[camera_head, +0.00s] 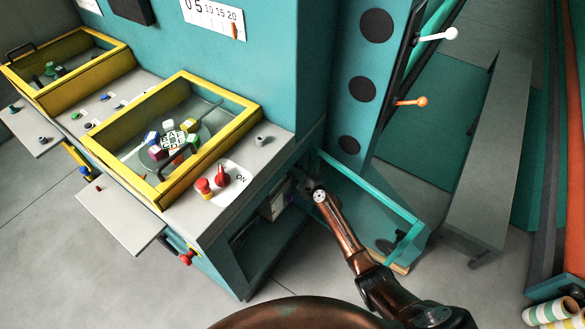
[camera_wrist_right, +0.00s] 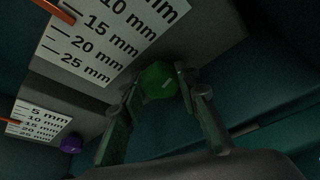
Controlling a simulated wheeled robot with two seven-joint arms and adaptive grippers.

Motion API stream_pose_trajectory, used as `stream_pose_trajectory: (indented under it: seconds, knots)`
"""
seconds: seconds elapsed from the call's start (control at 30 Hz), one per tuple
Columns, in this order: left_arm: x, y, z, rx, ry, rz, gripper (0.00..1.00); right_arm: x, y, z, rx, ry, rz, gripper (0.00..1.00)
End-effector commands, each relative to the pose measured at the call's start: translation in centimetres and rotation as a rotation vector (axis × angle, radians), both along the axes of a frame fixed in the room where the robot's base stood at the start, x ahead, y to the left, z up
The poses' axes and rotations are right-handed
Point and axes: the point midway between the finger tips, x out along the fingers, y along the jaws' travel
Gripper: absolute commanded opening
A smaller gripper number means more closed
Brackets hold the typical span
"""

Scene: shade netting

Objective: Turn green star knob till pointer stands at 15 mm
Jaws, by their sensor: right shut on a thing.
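The green star knob (camera_wrist_right: 158,80) sits between the two fingers of my right gripper (camera_wrist_right: 162,92) in the right wrist view, and the gripper is shut on it. Above left of it is a white mm scale (camera_wrist_right: 105,35). Its orange pointer (camera_wrist_right: 55,11) has its tip about level with the 15 mm mark; the slanted view hides whether it is exact. In the head view my right gripper (camera_head: 312,192) is partly hidden against the machine's lower side, and the knob cannot be made out there. My left gripper is not in view.
A second, smaller mm scale (camera_wrist_right: 38,121) with an orange pointer and a purple knob (camera_wrist_right: 70,144) is at lower left. In the head view, a teal open-framed bay (camera_head: 375,205) lies beside my right arm. A control top with red knobs (camera_head: 222,176) is above left.

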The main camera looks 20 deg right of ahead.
Motion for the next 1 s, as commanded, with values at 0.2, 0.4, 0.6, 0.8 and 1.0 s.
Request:
stream_pose_trajectory:
  seconds: [0.2,0.4,0.6,0.8,1.0]
  knots:
    - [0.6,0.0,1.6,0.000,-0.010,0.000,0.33,0.0,-0.1,0.2,0.092,0.072,-0.001,0.05]
    - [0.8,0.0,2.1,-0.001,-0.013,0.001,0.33,0.0,-0.1,0.0,0.134,0.106,-0.002,0.05]
    - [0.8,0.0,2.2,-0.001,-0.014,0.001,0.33,0.0,-0.1,-0.1,0.149,0.118,0.000,0.05]
    - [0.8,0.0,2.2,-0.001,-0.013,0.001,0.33,0.0,-0.1,-0.1,0.149,0.118,0.000,0.05]
    - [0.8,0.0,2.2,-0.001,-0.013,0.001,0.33,0.0,-0.1,-0.1,0.148,0.118,-0.001,0.35]
